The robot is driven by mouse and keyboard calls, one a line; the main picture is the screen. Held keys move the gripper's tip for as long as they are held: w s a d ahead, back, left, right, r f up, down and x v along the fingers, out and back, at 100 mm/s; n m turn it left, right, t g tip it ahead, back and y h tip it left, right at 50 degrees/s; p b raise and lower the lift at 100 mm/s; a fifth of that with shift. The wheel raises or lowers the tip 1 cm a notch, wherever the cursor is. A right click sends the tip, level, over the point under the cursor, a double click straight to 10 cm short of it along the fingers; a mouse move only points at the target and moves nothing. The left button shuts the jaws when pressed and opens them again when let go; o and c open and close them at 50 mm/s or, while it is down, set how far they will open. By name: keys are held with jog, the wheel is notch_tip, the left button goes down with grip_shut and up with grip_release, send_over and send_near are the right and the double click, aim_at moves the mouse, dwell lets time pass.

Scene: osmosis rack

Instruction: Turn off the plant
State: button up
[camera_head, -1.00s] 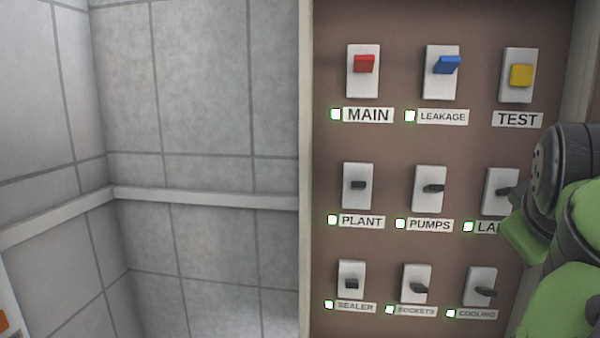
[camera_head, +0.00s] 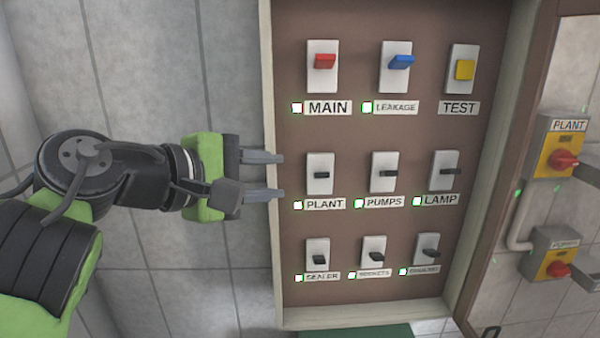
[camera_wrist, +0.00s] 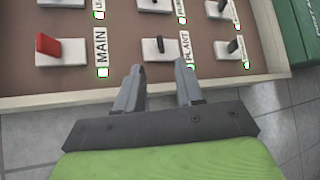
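The PLANT switch (camera_head: 320,174) is a small black lever on a white plate in the middle row, left column of the brown panel. A lit green-rimmed indicator (camera_head: 298,205) sits beside its label. My gripper (camera_head: 283,175) is open and empty, just left of the PLANT switch in the head view, fingers pointing at the panel. In the wrist view the PLANT switch (camera_wrist: 160,46) lies just beyond the open fingertips (camera_wrist: 160,70). I cannot tell from these frames how far the fingers stand from the panel's face.
The MAIN red switch (camera_head: 324,61), LEAKAGE blue switch (camera_head: 401,62) and yellow TEST button (camera_head: 464,69) are above. PUMPS (camera_head: 386,173), LAMP (camera_head: 449,171) and SEALER (camera_head: 319,259) are close by. A raised panel frame (camera_head: 268,120) is at the left. A yellow PLANT box with red knob (camera_head: 563,160) is at right.

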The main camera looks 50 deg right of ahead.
aim_at(318, 175)
jog(key=x, duration=1.1)
jog(key=shift+w+d, duration=0.15)
jog(key=shift+w, duration=0.3)
jog(key=shift+c, duration=0.4)
grip_shut()
